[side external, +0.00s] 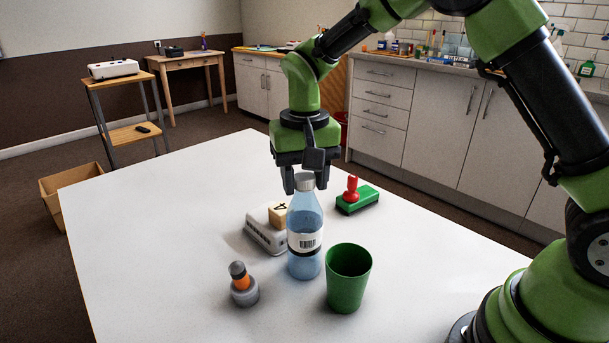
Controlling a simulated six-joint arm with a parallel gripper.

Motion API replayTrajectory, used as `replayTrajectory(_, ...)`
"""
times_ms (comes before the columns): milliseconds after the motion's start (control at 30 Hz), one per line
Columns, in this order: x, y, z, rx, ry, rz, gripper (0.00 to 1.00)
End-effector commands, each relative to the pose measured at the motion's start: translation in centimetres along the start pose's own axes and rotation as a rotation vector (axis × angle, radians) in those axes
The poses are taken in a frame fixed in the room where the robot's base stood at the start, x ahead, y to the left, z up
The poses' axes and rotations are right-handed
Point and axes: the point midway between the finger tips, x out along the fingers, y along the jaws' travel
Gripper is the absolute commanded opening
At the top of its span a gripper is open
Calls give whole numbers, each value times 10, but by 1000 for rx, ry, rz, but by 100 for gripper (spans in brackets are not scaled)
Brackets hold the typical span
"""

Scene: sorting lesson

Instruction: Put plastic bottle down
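The plastic bottle (305,236) is clear blue with a grey cap and a white barcode label. It is upright at the middle of the white table (150,237).
A green cup (348,278) stands close to the bottle's right. A grey and orange object (243,285) is front left. A white device (266,236) with a wooden block (278,215) is just behind left. A green block with a red knob (357,199) is behind right. The table's left side is clear.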

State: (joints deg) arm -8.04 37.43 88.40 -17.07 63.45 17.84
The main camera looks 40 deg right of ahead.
Motion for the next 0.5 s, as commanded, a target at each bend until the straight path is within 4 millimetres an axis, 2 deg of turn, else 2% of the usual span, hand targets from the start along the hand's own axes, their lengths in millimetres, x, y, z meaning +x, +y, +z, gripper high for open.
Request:
replayTrajectory(33, 0, 0, 0, 0, 0, 0, 56)
replayTrajectory(67, 0, 0, 0, 0, 0, 0, 61)
replayTrajectory(333, -1, 0, 0, -1, 1, 0, 61)
replayTrajectory(500, -17, 0, -1, -1, 5, -2, 61)
